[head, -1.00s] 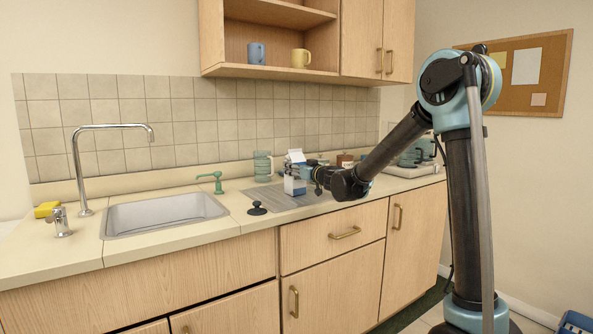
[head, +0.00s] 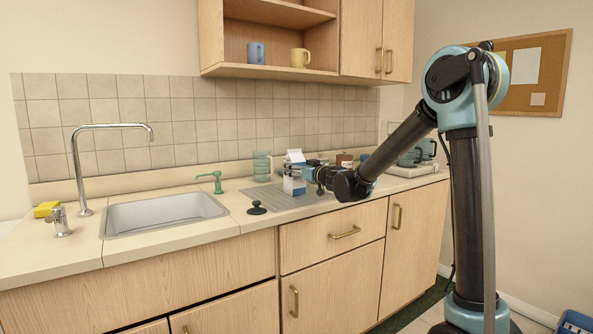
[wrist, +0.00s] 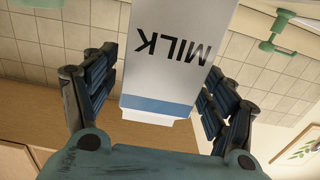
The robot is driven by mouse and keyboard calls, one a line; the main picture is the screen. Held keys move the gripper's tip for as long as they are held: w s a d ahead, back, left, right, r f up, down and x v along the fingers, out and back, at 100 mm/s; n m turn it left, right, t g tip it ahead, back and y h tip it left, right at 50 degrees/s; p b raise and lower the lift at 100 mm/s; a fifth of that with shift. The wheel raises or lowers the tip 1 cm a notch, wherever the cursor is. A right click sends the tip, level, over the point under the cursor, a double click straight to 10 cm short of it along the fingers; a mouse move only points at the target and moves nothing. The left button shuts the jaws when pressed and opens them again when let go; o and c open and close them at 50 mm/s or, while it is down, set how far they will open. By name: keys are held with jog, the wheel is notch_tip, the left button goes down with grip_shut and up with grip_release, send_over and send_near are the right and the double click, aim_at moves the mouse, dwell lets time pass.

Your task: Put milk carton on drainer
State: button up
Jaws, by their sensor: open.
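The milk carton (head: 294,186) is white with a blue band and stands upright, with its base appearing to rest on the grey ribbed drainer (head: 268,198). My gripper (head: 299,172) reaches in from the right at the carton's height. In the wrist view the carton (wrist: 170,50) shows its MILK lettering upside down. There my gripper (wrist: 160,72) is open, with one finger on each side of the carton and gaps visible beside it. The carton's lower contact with the drainer is small in the head view, and the wrist view does not show it.
A black stopper (head: 257,208) lies at the drainer's front left. The sink (head: 165,212) is to the left. A brown-and-white item (head: 344,160) and a hob with a pot (head: 420,155) are right.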

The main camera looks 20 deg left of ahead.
jog(key=v, duration=1)
jog(key=shift+s+d, duration=0.2)
jog(key=shift+d, duration=0.1)
jog(key=s+d+f+m+g+h, duration=0.3)
jog(key=s+d+f, duration=0.5)
jog(key=s+d, duration=0.3)
jog(key=s+d+f+m+g+h, duration=0.3)
jog(key=s+d+f+h, duration=0.3)
jog(key=d, duration=1.2)
jog(key=s+d+f+m+g+h, duration=0.3)
jog(key=s+d+f, duration=0.8)
jog(key=s, duration=0.7)
jog(key=d+h, duration=0.1)
jog(key=d, duration=0.2)
jog(key=shift+d+f+m+h, duration=0.2)
jog(key=shift+f+m+h, duration=0.2)
